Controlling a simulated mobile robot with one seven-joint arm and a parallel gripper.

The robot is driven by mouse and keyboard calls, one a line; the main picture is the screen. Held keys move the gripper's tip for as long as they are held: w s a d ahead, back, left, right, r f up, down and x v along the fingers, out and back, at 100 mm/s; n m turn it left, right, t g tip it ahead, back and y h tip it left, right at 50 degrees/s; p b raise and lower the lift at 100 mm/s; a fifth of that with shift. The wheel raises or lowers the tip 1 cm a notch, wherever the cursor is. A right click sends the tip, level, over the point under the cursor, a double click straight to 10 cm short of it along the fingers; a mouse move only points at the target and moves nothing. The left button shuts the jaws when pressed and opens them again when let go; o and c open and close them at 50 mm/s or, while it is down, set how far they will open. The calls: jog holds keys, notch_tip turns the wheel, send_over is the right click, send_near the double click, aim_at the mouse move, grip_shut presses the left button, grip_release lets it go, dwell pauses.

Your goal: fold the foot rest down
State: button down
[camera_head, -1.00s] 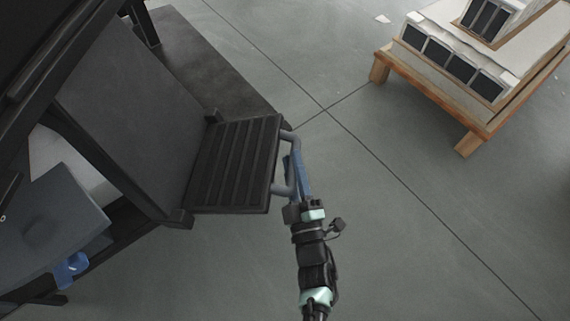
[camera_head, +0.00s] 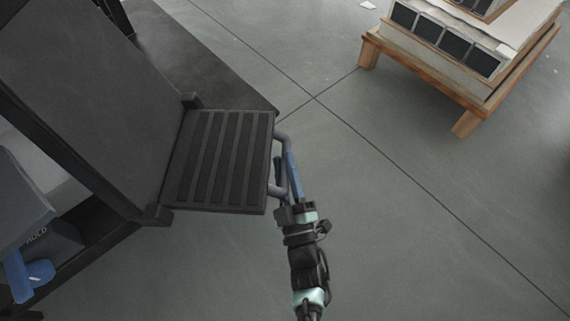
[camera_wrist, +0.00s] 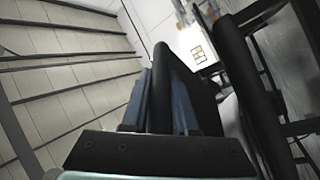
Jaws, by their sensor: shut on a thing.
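The foot rest (camera_head: 218,160) is a dark ribbed plate, hinged at its left edge to the base of a large dark panel (camera_head: 95,90). In the head view it stands out to the right from that panel, its ribbed face up.
A wooden pallet (camera_head: 465,124) with white boxed goods stands at the upper right. A dark mat (camera_head: 205,55) lies on the floor behind the foot rest. A blue-grey part (camera_head: 20,205) with a blue knob is at lower left.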

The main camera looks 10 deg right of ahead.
jog(key=shift+d, duration=0.1)
jog(key=c, duration=0.7)
grip_release()
jog(key=p+v, duration=0.3)
jog(key=v, duration=1)
jog(key=shift+r, duration=0.1)
